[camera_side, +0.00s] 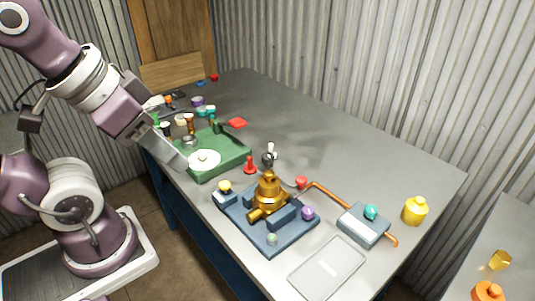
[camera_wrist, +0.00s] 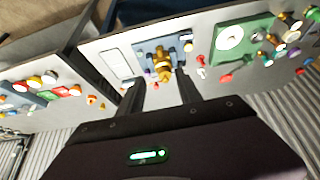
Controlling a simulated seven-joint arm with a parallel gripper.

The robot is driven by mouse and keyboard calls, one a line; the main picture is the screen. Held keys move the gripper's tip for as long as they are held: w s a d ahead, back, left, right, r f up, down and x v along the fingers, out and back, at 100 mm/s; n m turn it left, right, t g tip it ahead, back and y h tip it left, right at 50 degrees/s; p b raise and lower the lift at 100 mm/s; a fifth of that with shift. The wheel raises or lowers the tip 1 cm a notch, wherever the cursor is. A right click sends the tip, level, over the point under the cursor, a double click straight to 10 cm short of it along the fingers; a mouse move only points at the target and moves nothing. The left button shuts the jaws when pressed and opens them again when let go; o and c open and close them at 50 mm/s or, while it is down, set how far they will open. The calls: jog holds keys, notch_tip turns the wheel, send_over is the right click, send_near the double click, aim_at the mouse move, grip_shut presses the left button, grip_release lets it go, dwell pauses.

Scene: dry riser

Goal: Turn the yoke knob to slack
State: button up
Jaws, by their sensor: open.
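A brass valve-like fitting (camera_side: 268,190) stands upright on a dark blue base plate (camera_side: 262,243) on the grey table. Round knobs sit around it: a yellow one (camera_side: 225,186), a purple one (camera_side: 308,212) and a pale green one (camera_side: 272,239). I cannot tell which part is the yoke knob or how it is set. In the wrist view the brass fitting (camera_wrist: 161,68) shows between and beyond my finger tips. My gripper (camera_wrist: 159,77) is open and empty. In the side view it is up and left of the fitting, near the green tray, apart from the fitting.
A green tray (camera_side: 235,162) with a white disc (camera_side: 204,160) lies behind the base plate. A red peg piece (camera_side: 250,166) and a grey-white lever (camera_side: 269,155) stand between them. An orange pipe (camera_side: 335,195), grey box (camera_side: 362,228), yellow bottle (camera_side: 415,211) and clear tray (camera_side: 327,268) lie right. The back right table is clear.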

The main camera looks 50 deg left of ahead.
jog(key=shift+o, duration=0.3)
jog(key=shift+m+g+h, duration=0.3)
jog(key=shift+m+g, duration=0.3)
jog(key=w, duration=0.2)
jog(key=w+r, duration=0.1)
jog(key=w, duration=0.1)
jog(key=shift+w+a+r, duration=0.1)
jog(key=shift+w+r, duration=0.1)
jog(key=shift+w, duration=0.15)
jog(key=m+g, duration=0.4)
jog(key=m, duration=0.2)
send_over(268, 155)
notch_tip(268, 155, down, 11)
jog(key=shift+s+r, duration=0.1)
notch_tip(268, 155, down, 7)
jog(key=shift+r, duration=0.15)
jog(key=shift+f, duration=0.3)
jog(key=shift+c, duration=0.4)
grip_shut()
